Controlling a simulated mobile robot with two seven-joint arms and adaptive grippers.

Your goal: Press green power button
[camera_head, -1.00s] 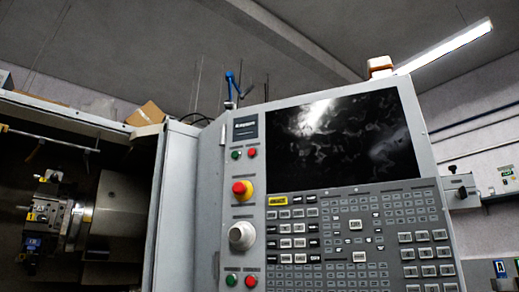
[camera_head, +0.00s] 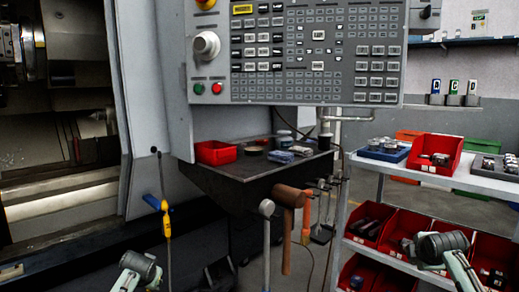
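A green button (camera_head: 198,88) sits at the lower left of the machine's control panel, left of a red button (camera_head: 217,88) and below a grey dial (camera_head: 206,46). No label can be read. The end of my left arm, with its gripper (camera_head: 138,268), shows at the bottom left, well below the green button. The end of my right arm, with its gripper (camera_head: 440,246), shows at the lower right, in front of the shelf bins. Both are far from the panel. Their fingers cannot be made out.
A dark tray shelf (camera_head: 255,170) juts out below the panel, with a red bin (camera_head: 215,152) on it and hammers hanging from its front. A trolley (camera_head: 490,183) with red bins stands at right. The machine's opening (camera_head: 60,140) is at left.

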